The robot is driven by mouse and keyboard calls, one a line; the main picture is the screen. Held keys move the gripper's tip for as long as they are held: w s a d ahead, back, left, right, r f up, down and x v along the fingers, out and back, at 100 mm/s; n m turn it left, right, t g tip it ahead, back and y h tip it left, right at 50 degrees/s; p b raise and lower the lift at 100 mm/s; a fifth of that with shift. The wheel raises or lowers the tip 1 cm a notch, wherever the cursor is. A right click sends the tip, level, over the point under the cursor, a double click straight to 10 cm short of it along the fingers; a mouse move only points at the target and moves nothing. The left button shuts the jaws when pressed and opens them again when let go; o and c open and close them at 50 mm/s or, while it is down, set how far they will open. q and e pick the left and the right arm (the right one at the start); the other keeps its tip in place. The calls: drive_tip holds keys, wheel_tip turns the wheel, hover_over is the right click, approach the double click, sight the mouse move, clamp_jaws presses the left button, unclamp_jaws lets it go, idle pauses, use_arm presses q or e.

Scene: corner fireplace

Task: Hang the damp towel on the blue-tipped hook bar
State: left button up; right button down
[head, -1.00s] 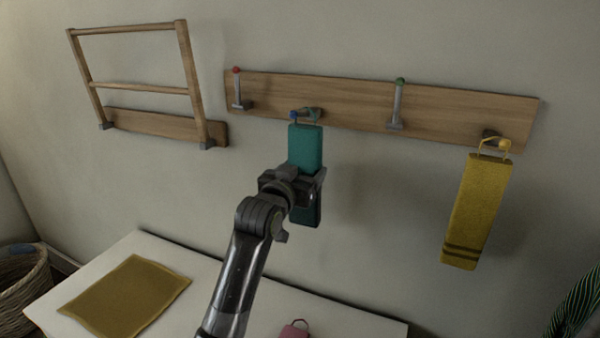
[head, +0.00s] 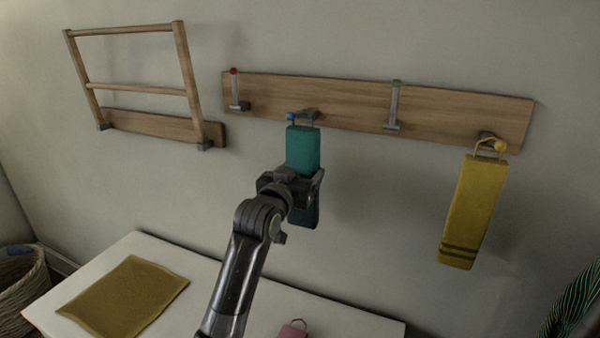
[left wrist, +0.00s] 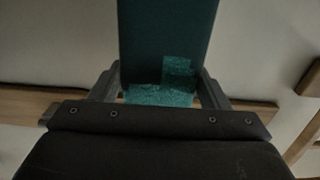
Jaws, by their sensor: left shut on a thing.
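The teal towel (head: 303,148) hangs upright below the blue-tipped hook bar (head: 300,115) in the head view. The bar juts out from the wooden board, its blue tip at the left. The towel's small loop is at the bar; I cannot tell for certain whether it is around it. My left gripper (head: 305,190) is shut on the towel's lower half and hides part of it. In the left wrist view the dark teal cloth (left wrist: 167,40) runs between the fingers (left wrist: 160,92), with a lighter teal patch at its near end. My right gripper is not in view.
The wall board (head: 360,105) also bears upright red-tipped (head: 235,90) and green-tipped (head: 394,105) bars. A yellow towel (head: 472,210) hangs at the yellow-tipped one. A wooden rack (head: 135,88) is left. Below, a white table (head: 215,285) holds a mustard cloth (head: 125,295) and a pink item (head: 293,329).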

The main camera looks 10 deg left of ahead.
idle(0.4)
use_arm(q)
drive_tip(key=o, duration=1.2)
drive_tip(key=shift+c, duration=0.2)
